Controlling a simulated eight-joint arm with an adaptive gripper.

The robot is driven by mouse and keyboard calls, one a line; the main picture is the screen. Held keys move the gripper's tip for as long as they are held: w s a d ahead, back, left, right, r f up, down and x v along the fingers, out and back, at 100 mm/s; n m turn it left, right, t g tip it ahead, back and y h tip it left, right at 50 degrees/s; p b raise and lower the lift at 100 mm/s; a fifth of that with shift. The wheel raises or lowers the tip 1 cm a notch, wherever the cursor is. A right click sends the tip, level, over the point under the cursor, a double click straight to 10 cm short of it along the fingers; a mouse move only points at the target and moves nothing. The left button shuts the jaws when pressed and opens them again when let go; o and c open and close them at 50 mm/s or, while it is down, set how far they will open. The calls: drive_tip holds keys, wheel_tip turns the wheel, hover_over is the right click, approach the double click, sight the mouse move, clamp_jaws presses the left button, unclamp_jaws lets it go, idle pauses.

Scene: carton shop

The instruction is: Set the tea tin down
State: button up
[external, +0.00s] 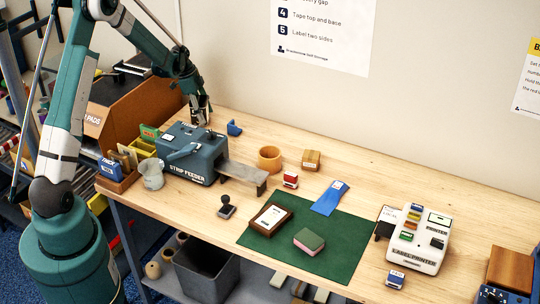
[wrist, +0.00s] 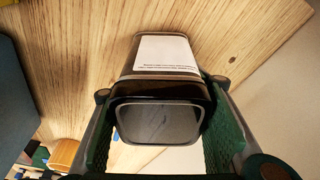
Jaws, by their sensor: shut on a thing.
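The tea tin (wrist: 160,85) is a dark box with rounded corners, a white label on one side and a glossy grey end facing the wrist camera. My gripper (wrist: 160,110) is shut on it, with one green-padded finger against each side. In the external view my gripper (external: 201,108) points down behind the strip feeder, near the back edge of the table. The tin is hard to make out there, largely hidden by the gripper and the feeder. I cannot tell whether its far end touches the wood.
The blue-grey strip feeder (external: 190,155) stands just in front of my gripper. A blue tape holder (external: 234,128) is close on the right, and a cardboard bin (external: 150,110) on the left. Bare tabletop (external: 330,160) lies along the wall.

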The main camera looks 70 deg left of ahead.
sight(198, 99)
drive_tip(key=shift+f, duration=0.2)
drive_tip(key=o, duration=1)
drive_tip(key=shift+r, duration=0.2)
drive_tip(key=v, duration=1.2)
drive_tip(key=shift+w+r, duration=0.1)
idle(0.5)
